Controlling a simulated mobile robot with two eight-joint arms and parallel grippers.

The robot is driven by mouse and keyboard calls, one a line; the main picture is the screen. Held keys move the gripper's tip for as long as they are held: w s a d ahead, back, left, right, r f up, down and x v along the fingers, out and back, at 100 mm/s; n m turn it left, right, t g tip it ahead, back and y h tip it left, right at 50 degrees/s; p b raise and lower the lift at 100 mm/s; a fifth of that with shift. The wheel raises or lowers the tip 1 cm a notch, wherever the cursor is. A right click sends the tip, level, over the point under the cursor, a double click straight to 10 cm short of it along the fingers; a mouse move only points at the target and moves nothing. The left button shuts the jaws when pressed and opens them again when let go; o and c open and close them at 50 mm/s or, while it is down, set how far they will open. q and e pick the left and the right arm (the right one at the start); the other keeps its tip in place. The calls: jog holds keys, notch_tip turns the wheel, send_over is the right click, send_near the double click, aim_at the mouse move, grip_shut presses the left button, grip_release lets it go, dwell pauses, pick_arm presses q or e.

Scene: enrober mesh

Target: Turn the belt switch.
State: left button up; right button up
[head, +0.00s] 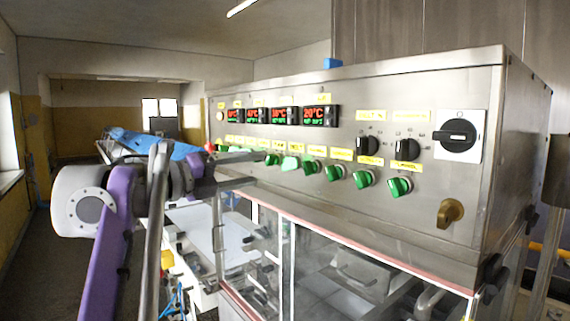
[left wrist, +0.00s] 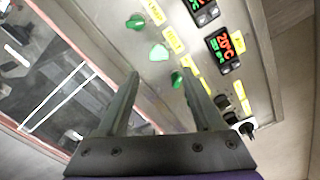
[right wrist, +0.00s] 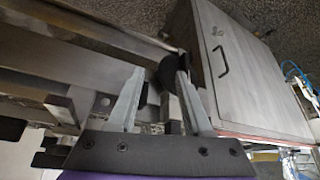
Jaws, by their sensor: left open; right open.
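A steel control panel (head: 260,187) carries a row of green rotary switches with yellow labels. I cannot read which label marks the belt switch. One switch, paler green (head: 290,163), also shows in the left wrist view (left wrist: 159,53). My left gripper (head: 258,169) is open and empty in front of the row's left part, partly covering the switches there. In the left wrist view its fingers (left wrist: 160,75) point at the panel, with a darker green switch (left wrist: 177,78) near the right fingertip. My right gripper (right wrist: 160,73) is open and empty, away from the panel.
Red and green temperature displays (head: 285,115) sit above the switches. Black knobs (head: 407,149), a large black main switch (head: 456,135) and a brass handle (head: 450,213) are at the right. A clear-windowed cover (head: 340,285) lies below. A grey cabinet (right wrist: 245,75) stands near my right gripper.

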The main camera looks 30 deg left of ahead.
aim_at(284, 164)
pick_arm(q)
jog(key=x, duration=0.8)
jog(key=shift+w+p, duration=0.2)
jog(key=shift+p, duration=0.1)
grip_shut()
